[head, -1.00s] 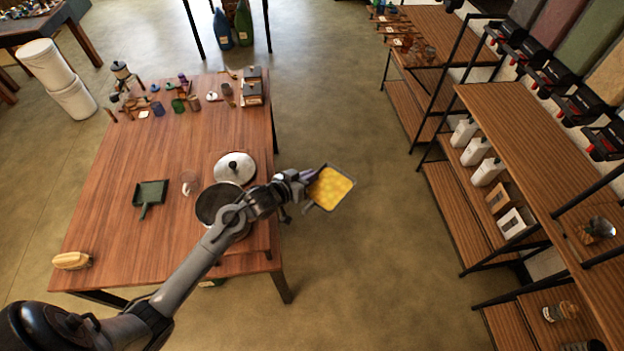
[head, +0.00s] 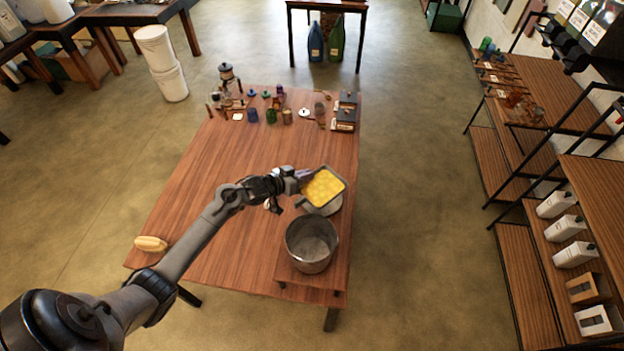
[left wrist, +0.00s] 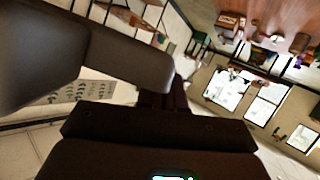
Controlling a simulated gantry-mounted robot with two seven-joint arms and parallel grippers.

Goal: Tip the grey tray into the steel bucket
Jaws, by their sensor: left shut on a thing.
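The grey tray (head: 343,178) holds a yellow fill and is up in the air in the head view. My left gripper (head: 304,179) is shut on the tray's left side. The tray looks roughly level, with the yellow fill still in it. The steel bucket (head: 312,246) stands open at the table's front right corner, nearer than the tray in the picture. Its inside looks empty. In the left wrist view dark gripper parts (left wrist: 165,110) fill the near part, and I cannot make out the tray there. My right gripper is not in view.
Bottles and jars (head: 270,112) crowd the far end of the wooden table (head: 215,175). A yellowish brush-like thing (head: 151,243) lies at the left edge. Shelves (head: 560,195) stand at the right, across open floor.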

